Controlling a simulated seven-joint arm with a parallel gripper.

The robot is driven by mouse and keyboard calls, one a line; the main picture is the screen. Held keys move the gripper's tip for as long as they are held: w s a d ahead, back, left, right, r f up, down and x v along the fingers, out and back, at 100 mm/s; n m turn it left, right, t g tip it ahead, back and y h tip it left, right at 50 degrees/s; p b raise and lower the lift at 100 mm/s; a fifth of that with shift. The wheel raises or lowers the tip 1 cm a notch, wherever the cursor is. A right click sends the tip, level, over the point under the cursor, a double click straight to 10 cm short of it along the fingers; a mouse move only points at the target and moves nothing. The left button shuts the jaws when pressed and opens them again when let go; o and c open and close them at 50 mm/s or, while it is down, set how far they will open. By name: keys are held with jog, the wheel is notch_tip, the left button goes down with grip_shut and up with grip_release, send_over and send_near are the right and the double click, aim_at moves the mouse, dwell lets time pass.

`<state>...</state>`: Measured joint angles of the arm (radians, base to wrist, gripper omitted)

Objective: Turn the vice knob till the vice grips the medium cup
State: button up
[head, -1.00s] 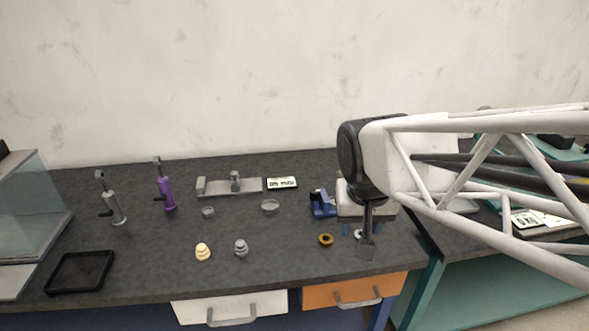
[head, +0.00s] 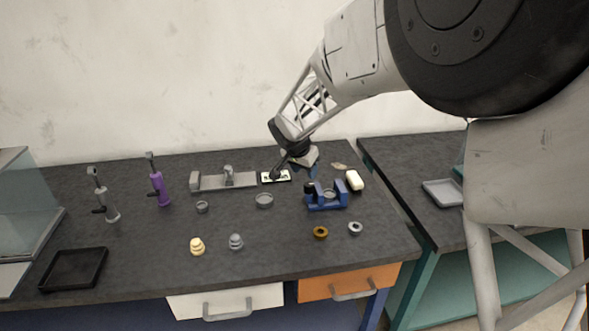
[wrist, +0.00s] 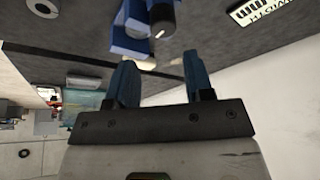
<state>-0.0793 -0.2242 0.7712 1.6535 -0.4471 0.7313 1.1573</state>
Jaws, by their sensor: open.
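The blue vice (head: 327,202) stands on the right part of the dark bench, with its dark knob (head: 309,188) on its left end. A grey round cup (head: 329,193) appears to sit between its jaws; whether they touch it is too small to tell. My gripper (wrist: 160,78) is open and empty in the wrist view, its two blue fingers apart. The vice (wrist: 129,40) and its dark knob (wrist: 160,20) lie ahead of the fingers there, not between them. In the head view my gripper (head: 279,174) is behind and left of the vice, near the plate.
A white lettered plate (head: 276,176) lies at the back. Two grey cups (head: 264,200) (head: 202,207) stand left of the vice. A white block (head: 354,181) is right of it; brown (head: 320,232) and grey rings (head: 355,228) lie in front.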

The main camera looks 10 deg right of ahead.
aim_at(309, 184)
jog(key=shift+w+f, duration=0.3)
jog(key=shift+x, duration=3.9)
jog(key=c, duration=0.7)
jog(key=shift+o, duration=0.2)
